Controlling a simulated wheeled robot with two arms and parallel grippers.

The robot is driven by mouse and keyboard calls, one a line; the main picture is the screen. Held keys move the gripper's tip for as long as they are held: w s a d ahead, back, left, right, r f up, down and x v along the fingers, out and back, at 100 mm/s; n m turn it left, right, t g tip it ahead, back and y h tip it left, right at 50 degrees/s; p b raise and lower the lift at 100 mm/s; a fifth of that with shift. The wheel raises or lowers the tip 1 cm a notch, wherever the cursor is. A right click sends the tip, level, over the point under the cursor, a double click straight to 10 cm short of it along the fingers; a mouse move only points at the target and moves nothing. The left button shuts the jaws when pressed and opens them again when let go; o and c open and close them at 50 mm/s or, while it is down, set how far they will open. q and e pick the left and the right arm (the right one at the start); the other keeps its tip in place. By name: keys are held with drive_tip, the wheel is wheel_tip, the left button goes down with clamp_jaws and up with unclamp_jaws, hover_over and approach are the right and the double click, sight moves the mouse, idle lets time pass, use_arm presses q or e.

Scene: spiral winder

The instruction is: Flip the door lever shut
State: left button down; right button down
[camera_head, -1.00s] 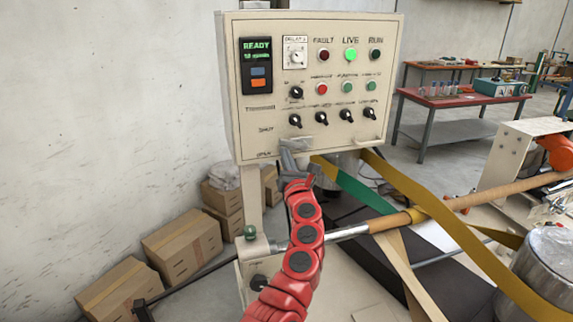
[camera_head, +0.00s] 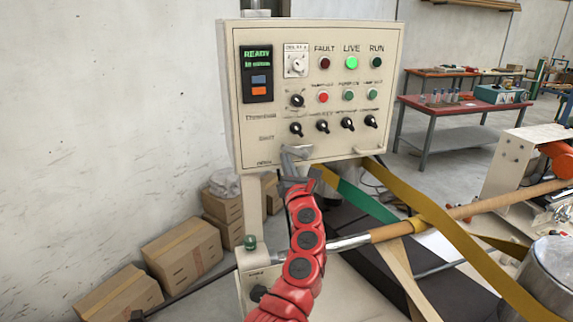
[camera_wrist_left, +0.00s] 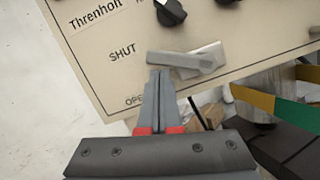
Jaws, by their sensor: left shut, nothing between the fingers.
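The door lever (camera_wrist_left: 172,59) is a grey handle low on the cream control panel. In the left wrist view its free end points left, toward the SHUT label (camera_wrist_left: 123,52) and above the partly hidden OPEN label (camera_wrist_left: 134,100). It also shows at the panel's lower edge in the head view (camera_head: 296,152). My left gripper (camera_wrist_left: 160,76) is shut and empty, its fingertips just under the lever's free end; I cannot tell whether they touch. In the head view, the left gripper (camera_head: 291,172) is below the lever on its red arm. My right gripper is not in view.
The control panel (camera_head: 385,100) carries several knobs and buttons, with a green LIVE light (camera_head: 351,62). Yellow and green straps and a long roller (camera_head: 470,208) lie to the right of my arm. Cardboard boxes (camera_head: 183,250) stand by the left wall.

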use_arm(q)
drive_tip(key=f, duration=0.1)
drive_tip(key=a+f+b, duration=0.1)
drive_tip(key=f, duration=0.1)
drive_tip(key=f+b, duration=0.1)
drive_tip(key=shift+s+a+f, duration=0.25)
drive_tip(key=shift+s+a, duration=0.15)
drive_tip(key=r+b+v, duration=0.1)
drive_tip(key=b+v, duration=0.2)
drive_tip(key=v, duration=0.6)
drive_tip(key=shift+s, duration=0.45)
drive_tip(key=shift+a, duration=0.1)
